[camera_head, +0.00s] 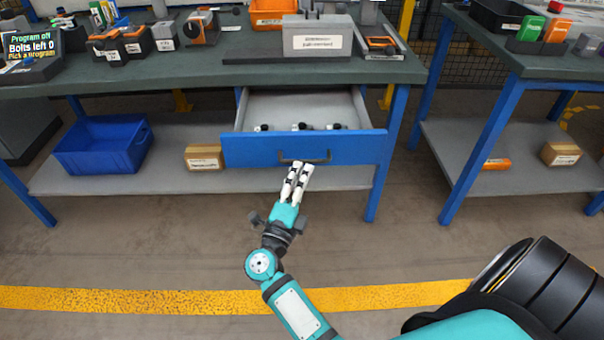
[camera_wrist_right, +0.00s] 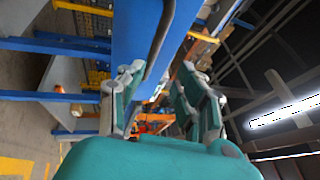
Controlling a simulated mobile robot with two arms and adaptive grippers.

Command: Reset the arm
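My right gripper (camera_head: 297,168) is in front of the open blue drawer (camera_head: 240,151), its fingertips at the drawer's dark handle (camera_head: 318,161). In the right wrist view the two fingers of the gripper (camera_wrist_right: 160,78) stand apart, with the handle (camera_wrist_right: 160,40) and blue drawer front (camera_wrist_right: 133,35) just beyond the tips. I see nothing held between the fingers. I cannot tell whether a finger touches the handle. The drawer is pulled out from under the workbench and has several small dark-and-white parts inside. My left gripper is out of view.
The workbench top (camera_head: 210,66) carries bins and a labelled grey box (camera_head: 310,40). A blue crate (camera_head: 100,147) and a cardboard box (camera_head: 203,157) sit on its lower shelf. A second bench (camera_head: 500,50) stands at the right. The floor before the drawer is clear, with a yellow line (camera_head: 150,299).

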